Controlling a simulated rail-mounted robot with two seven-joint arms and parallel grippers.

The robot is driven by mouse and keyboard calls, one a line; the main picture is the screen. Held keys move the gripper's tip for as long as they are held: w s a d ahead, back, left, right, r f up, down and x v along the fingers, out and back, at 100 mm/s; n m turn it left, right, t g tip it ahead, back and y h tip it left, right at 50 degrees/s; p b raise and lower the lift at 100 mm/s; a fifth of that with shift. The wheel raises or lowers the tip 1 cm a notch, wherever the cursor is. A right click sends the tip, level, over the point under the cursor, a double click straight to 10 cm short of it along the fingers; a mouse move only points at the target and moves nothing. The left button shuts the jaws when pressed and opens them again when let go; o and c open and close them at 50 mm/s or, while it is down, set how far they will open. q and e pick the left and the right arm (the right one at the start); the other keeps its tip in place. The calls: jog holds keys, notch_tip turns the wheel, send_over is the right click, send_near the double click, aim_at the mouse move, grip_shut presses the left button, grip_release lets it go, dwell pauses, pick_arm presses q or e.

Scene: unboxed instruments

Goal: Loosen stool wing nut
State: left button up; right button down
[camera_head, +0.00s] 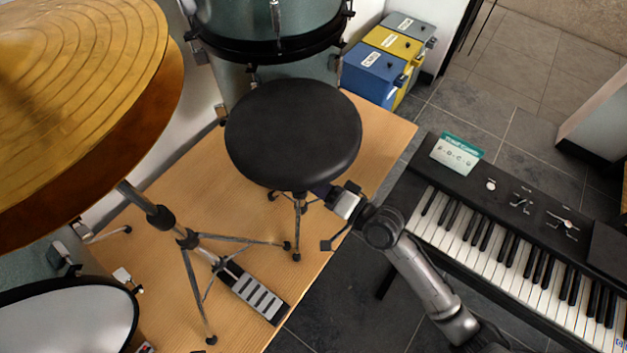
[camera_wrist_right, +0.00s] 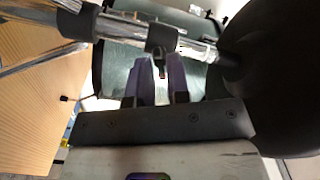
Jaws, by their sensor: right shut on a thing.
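The drum stool has a round black seat (camera_head: 293,135) and stands upright on the wooden platform. In the right wrist view its metal post (camera_wrist_right: 125,28) runs across the top, with the dark underside of the seat (camera_wrist_right: 285,80) at the right. A black collar (camera_wrist_right: 162,38) sits on the post, and the small dark wing nut (camera_wrist_right: 160,68) sticks out from it. My right gripper (camera_head: 325,192) is just under the seat's front right edge. In the wrist view its two fingers (camera_wrist_right: 157,80) stand on either side of the wing nut, shut on it. My left gripper is not in view.
A large cymbal (camera_head: 75,90) on a tripod stand (camera_head: 190,240) is at the left. A pedal (camera_head: 255,292) lies in front of the stool. A drum (camera_head: 270,25) is behind it. A keyboard (camera_head: 520,240) is at the right, and coloured boxes (camera_head: 385,60) stand behind.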

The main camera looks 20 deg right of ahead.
jog(key=n, duration=0.4)
jog(key=n, duration=0.5)
jog(key=c, duration=1.1)
grip_release()
jog(key=shift+s+p, duration=0.1)
jog(key=shift+p, duration=0.2)
